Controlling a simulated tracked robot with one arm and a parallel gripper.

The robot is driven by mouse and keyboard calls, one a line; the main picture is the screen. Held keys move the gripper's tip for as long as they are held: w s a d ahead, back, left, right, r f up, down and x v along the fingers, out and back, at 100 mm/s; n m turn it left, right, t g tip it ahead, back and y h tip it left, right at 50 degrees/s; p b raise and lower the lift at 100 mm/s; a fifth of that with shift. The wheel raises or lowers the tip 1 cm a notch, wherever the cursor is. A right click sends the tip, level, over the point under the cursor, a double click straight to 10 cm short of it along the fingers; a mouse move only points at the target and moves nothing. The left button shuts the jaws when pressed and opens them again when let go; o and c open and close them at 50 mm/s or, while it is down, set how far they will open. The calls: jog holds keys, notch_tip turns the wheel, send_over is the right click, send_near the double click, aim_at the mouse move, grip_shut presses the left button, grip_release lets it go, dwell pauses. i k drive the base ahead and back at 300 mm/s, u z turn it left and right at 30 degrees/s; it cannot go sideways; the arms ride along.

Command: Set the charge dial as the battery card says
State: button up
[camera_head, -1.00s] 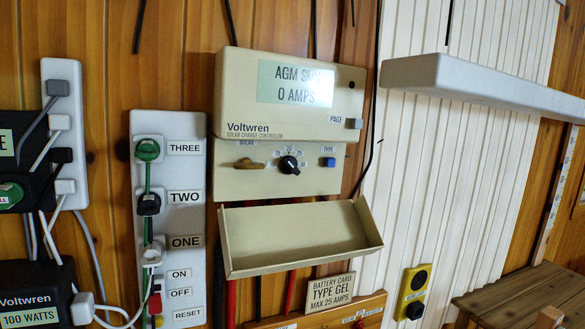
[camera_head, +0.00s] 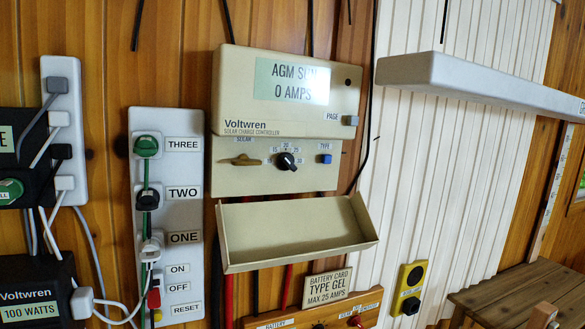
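The beige Voltwren solar charge controller (camera_head: 290,120) is on the wood wall. Its display (camera_head: 292,82) shows "AGM" and a glare-blurred word, with "0 AMPS" below. A blue TYPE button (camera_head: 325,159) is right of the dial. A tan SOLAR knob (camera_head: 245,160) is left of it. A grey PAGE button (camera_head: 351,120) is above right. The battery card (camera_head: 327,287) reads "TYPE GEL, MAX 25 AMPS". My gripper is not in view.
An open beige tray (camera_head: 295,255) juts out below the dial panel. A long white bar (camera_head: 480,84) extends at upper right. A power strip (camera_head: 185,260) with plugs stands left. A yellow switch box (camera_head: 410,276) and wooden stool (camera_head: 505,295) are lower right.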

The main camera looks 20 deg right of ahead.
aim_at(285, 162)
jog(key=z, duration=0.45)
jog(key=k, duration=1.05)
jog(key=z, duration=0.95)
jog(key=i, duration=1.75)
jog(key=u, duration=1.1)
jog(key=i, duration=0.6)
jog(key=u, duration=0.45)
